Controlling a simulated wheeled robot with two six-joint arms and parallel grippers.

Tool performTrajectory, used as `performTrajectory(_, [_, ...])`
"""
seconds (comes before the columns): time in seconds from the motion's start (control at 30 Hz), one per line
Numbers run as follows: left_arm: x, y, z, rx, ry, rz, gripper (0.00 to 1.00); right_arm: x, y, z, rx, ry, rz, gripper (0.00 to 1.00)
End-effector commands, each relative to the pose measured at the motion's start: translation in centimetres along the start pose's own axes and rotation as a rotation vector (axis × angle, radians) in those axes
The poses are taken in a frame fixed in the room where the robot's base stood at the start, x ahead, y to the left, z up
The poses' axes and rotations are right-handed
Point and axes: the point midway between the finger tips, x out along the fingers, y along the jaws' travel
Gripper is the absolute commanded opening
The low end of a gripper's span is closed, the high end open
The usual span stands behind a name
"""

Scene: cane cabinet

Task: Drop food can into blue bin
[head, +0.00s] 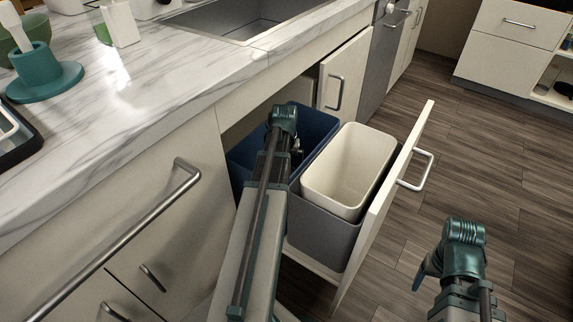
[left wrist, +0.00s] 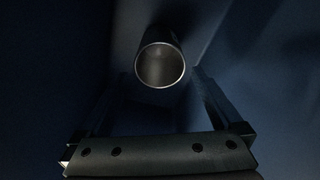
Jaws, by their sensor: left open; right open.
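The food can (left wrist: 160,66) shows end-on in the left wrist view, as a round metal end with a bright rim and dark sides. Dark blue walls surround it, so it is inside the blue bin. My left gripper (left wrist: 160,85) is open, with one finger on each side of the can; I cannot tell whether they touch it. In the head view the blue bin (head: 318,124) stands in the pulled-out drawer, and my left arm reaches over it. The can is hidden there. My right gripper (head: 422,272) is open and empty over the floor at right.
A cream bin (head: 348,165) stands beside the blue bin, to its right. The open drawer front (head: 385,200) with its handle juts out over the wood floor. The marble counter (head: 170,95) and sink (head: 255,28) lie behind. Floor on the right is clear.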

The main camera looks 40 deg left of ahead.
Motion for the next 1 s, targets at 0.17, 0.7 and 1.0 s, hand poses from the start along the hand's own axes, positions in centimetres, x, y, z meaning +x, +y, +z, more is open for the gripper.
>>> performTrajectory(0.17, [-3.8,0.0,-0.1,0.000,0.000,0.000,1.00,-3.7,0.4,0.2,0.005,-0.002,0.001,0.72])
performTrajectory(0.7, [-7.7,0.0,0.0,0.000,0.000,0.000,1.00,-7.6,0.7,0.5,0.008,-0.002,-0.006,0.72])
performTrajectory(1.0, [-7.5,0.0,0.0,0.000,0.000,0.000,1.00,-7.4,0.7,0.5,0.008,-0.002,-0.006,0.72])
